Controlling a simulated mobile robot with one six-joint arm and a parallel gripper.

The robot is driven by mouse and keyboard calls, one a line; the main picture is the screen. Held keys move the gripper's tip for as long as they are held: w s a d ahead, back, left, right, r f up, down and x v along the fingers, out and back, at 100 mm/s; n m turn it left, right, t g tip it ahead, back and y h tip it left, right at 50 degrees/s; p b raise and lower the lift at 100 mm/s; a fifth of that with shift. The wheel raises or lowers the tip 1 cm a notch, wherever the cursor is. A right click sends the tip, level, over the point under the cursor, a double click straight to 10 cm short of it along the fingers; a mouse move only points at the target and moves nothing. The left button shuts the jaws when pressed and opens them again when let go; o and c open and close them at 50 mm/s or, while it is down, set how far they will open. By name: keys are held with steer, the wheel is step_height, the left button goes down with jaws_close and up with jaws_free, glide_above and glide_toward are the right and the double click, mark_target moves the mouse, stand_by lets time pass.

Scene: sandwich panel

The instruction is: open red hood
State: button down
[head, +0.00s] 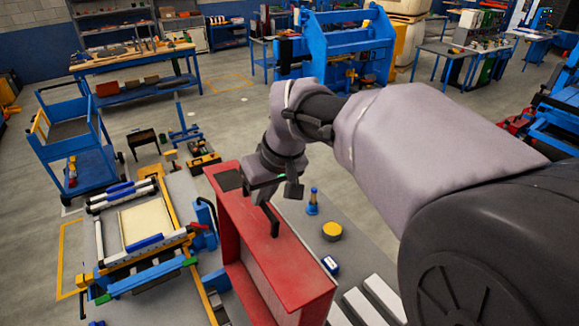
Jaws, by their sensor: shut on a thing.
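The red hood (265,242) is a long red box-like cover, standing in the middle of the head view beside a grey worktop. A dark bar-shaped handle (274,221) is on its top face. My gripper (266,202) is over the top of the hood, at the upper end of this handle, and is shut on it. My wrist and forearm come in from the right and hide part of what lies behind. The exact contact of the fingers is small and partly hidden. The hood's near end is plain red, and I see no open gap in it.
Right of the hood, the grey worktop (345,262) holds a yellow round tin (332,231), a blue bottle (312,202) and a small blue box (331,265). A blue-framed press table (128,262) stands close on the left. A blue cart (72,150) stands farther back.

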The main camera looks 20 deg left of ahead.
steer(key=s+a+b, duration=0.1)
steer(key=s+a, duration=0.5)
steer(key=s, duration=0.2)
steer(key=shift+a+r, duration=0.2)
steer(key=shift+r, duration=0.1)
steer(key=shift+s, duration=0.1)
steer(key=c, duration=1.5)
jaws_free()
steer(key=shift+a, duration=0.1)
steer(key=shift+o, duration=0.2)
steer(key=p+v, duration=0.1)
steer(key=v, duration=1.6)
steer(key=shift+r, duration=0.15)
